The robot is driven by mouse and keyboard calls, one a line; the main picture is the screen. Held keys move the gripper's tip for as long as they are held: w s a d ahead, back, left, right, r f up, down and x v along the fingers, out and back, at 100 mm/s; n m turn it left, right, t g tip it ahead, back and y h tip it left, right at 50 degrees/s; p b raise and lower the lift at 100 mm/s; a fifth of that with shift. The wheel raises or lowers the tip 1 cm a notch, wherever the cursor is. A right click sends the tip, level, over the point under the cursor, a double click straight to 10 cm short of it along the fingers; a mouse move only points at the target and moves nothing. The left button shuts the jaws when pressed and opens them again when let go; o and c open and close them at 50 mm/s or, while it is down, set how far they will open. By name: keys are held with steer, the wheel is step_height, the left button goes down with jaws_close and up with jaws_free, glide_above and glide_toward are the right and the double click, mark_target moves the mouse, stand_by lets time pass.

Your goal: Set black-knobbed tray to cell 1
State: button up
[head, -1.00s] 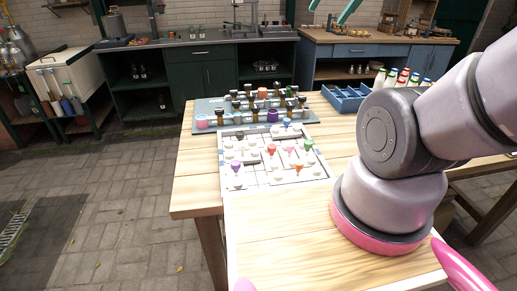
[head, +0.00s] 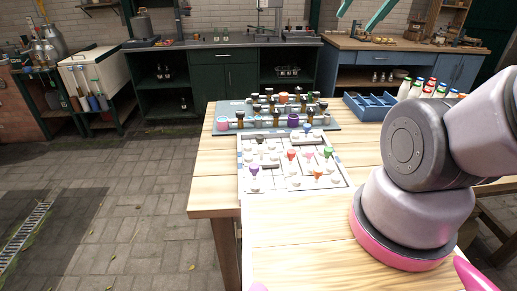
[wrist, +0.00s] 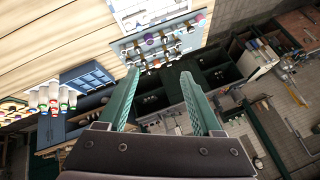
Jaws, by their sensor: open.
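The white board (head: 243,183) lies on the wooden table and carries several small trays with coloured knobs. The black-knobbed tray (head: 262,140) is in its back left part. Cell 1 carries no mark that I can read. My gripper (wrist: 160,74) is open and empty in the wrist view, its two green fingers spread apart in the air. In the head view its fingertips (head: 353,24) show at the top edge, high and far from the board. In the wrist view, part of the white board (wrist: 128,14) shows at the top edge.
A grey-blue rack (head: 222,108) with bottles and coloured cups stands just behind the board. A blue divided crate (head: 370,106) and capped bottles (head: 420,90) stand to the right. My arm fills the right side. The table's front left (head: 215,190) is clear.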

stand_by(0.3)
steer(key=m+g+h, duration=0.2)
steer(key=m+g, duration=0.3)
steer(key=g, duration=0.2)
glide_above(260, 136)
step_height(260, 136, down, 28)
step_height(260, 136, down, 10)
steer(key=shift+s+f, duration=0.1)
steer(key=shift+f, duration=0.15)
jaws_close()
